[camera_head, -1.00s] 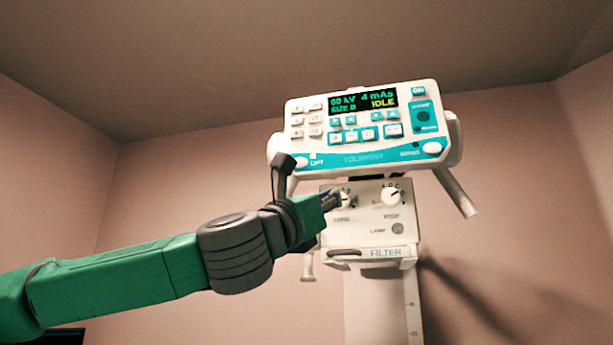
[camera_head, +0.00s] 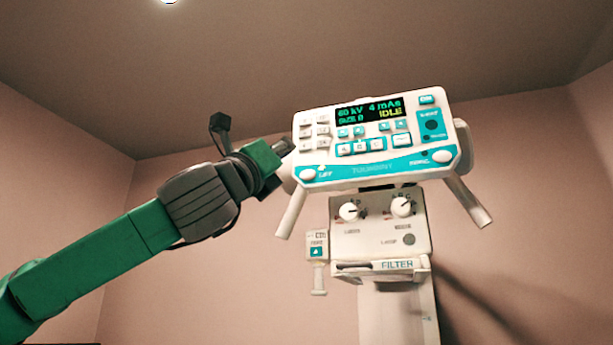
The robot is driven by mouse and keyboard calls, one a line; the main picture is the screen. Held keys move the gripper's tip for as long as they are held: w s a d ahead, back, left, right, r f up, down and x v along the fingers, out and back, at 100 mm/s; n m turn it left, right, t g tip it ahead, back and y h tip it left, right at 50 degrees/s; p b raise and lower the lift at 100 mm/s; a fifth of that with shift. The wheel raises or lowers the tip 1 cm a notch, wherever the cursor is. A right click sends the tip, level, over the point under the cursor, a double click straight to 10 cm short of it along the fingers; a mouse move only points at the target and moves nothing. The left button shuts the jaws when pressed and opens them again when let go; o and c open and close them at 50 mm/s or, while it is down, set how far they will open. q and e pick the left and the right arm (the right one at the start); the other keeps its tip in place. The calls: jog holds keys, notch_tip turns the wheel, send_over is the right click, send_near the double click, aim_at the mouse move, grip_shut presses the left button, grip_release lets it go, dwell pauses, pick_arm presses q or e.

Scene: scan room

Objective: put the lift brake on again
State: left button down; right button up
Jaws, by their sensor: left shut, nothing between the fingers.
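The control panel (camera_head: 380,141) is a white and teal box with a lit screen (camera_head: 369,109) that reads 60 kV, 4 mAs and IDLE. A round white button (camera_head: 307,174) marked LIFT sits at its lower left corner. My left gripper (camera_head: 286,146) is shut and empty at the panel's left edge, up and to the left of the LIFT button. I cannot tell whether its tips touch the panel. The LIFT button is uncovered. My right gripper is out of view.
Below the panel is a white box (camera_head: 382,235) with two knobs, a lamp button and a FILTER slot. A small unit with a teal button (camera_head: 317,251) hangs at its left. Two handles (camera_head: 291,212) and (camera_head: 468,203) slant down from the panel.

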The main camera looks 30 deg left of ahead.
pick_arm(q)
jog(key=p, duration=0.2)
send_near(312, 164)
notch_tip(312, 164, up, 4)
jog(key=w, duration=0.2)
jog(key=shift+w+d, duration=0.15)
jog(key=shift+w, duration=0.45)
jog(key=shift+h, duration=0.3)
jog(key=shift+w+r+b, duration=0.15)
jog(key=shift+w+b, duration=0.15)
jog(key=shift+b, duration=0.05)
dwell(0.6)
jog(key=shift+w, duration=0.4)
dwell(0.4)
jog(key=shift+s, duration=0.1)
jog(key=shift+s+d+b, duration=0.1)
jog(key=shift+s+b, duration=0.4)
jog(key=shift+b, duration=0.2)
jog(key=shift+s, duration=0.2)
